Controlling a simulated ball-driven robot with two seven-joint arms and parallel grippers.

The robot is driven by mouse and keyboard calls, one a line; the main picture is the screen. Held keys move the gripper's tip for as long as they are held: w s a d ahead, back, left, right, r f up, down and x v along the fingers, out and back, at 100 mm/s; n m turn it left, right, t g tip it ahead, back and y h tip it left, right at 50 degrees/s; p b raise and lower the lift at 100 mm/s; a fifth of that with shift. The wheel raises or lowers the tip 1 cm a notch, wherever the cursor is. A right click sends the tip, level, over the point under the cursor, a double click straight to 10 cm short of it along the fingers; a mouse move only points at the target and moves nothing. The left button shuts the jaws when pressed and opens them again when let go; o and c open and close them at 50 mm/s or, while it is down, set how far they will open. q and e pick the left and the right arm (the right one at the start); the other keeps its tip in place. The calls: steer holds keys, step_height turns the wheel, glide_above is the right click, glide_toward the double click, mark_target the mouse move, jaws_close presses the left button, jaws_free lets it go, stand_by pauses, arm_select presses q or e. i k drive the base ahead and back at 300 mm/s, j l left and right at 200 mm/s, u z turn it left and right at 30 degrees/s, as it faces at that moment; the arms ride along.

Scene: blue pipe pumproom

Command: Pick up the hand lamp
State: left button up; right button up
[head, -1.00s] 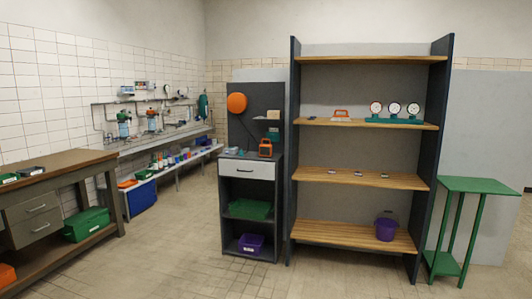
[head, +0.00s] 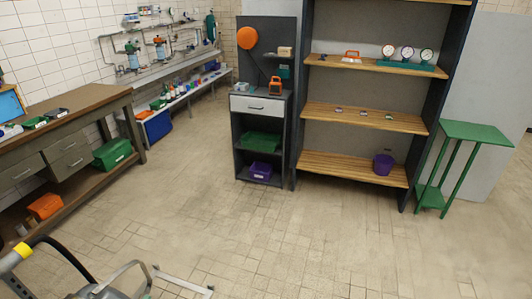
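An orange and dark device with a handle (head: 276,85), which looks like the hand lamp, stands on top of the grey drawer cabinet (head: 262,104) near the middle of the head view. It is small and far off, so its details are hard to tell. Neither of my grippers is in view.
A shelf rack (head: 362,117) stands right of the cabinet, holding gauges (head: 406,53) and a purple bucket (head: 383,164). A green stand (head: 476,133) is at right, a workbench (head: 76,100) at left. A grey object with a black hose (head: 72,256) is at lower left. The middle floor is clear.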

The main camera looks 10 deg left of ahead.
mark_target(275, 88)
steer(key=i, duration=4.15)
steer(key=i+z, duration=0.15)
steer(key=i, duration=1)
